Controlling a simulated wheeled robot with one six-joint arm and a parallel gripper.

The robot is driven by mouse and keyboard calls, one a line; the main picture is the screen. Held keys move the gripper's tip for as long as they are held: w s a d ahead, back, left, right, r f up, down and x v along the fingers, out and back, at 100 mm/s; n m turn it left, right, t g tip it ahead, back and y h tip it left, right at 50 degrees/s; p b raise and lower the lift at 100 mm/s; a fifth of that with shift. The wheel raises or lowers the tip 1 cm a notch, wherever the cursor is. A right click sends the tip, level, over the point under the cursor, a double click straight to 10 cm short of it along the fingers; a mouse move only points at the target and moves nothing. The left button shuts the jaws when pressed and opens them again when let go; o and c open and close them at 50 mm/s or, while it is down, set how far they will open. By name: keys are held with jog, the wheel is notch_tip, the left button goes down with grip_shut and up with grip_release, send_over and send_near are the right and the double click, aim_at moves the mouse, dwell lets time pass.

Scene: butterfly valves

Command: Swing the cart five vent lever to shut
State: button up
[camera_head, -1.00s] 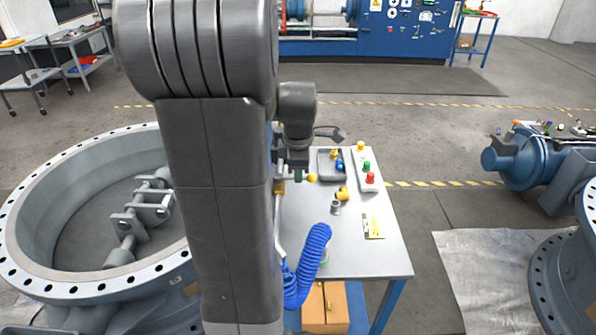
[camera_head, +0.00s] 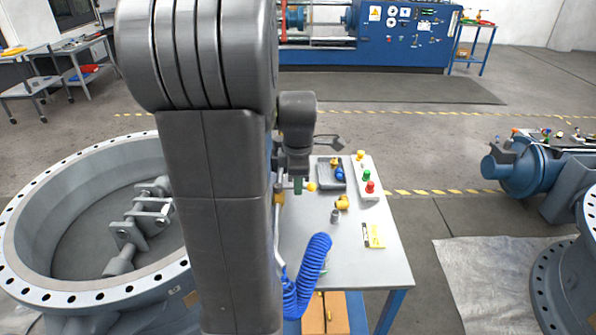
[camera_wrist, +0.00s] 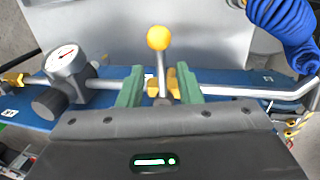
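The vent lever (camera_wrist: 160,70) is a thin metal rod with a yellow ball knob (camera_wrist: 158,38), standing up from a pipe valve in the wrist view. The knob also shows in the head view (camera_head: 311,187), at the left edge of the bench top. My gripper (camera_wrist: 159,86) has green fingers, one on each side of the lever and its yellow valve body. The fingers are apart, with gaps to the rod. The lever's foot is partly hidden by my gripper's body. In the head view my arm hides most of the pipe.
A gauge (camera_wrist: 65,62) sits on the pipe left of the lever. A blue coiled hose (camera_head: 311,270) hangs at the bench's left side. The grey bench top (camera_head: 370,270) carries a button box (camera_head: 364,176) and small fittings. A large flanged ring (camera_head: 30,225) stands at left.

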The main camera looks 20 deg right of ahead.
notch_tip(320, 180, up, 13)
jog(key=s, duration=0.2)
jog(key=shift+s+a+r+b, duration=0.2)
jog(key=shift+s+a+b, duration=0.1)
jog(key=shift+a+b, duration=0.1)
jog(key=shift+f, duration=0.1)
jog(key=w+f, duration=0.1)
jog(key=f, duration=0.8)
jog(key=w+f+p, duration=0.1)
jog(key=f, duration=0.3)
jog(key=shift+w+d+f, duration=0.25)
jog(key=shift+w+d, duration=0.05)
jog(key=shift+d, duration=0.1)
jog(key=shift+r, duration=0.1)
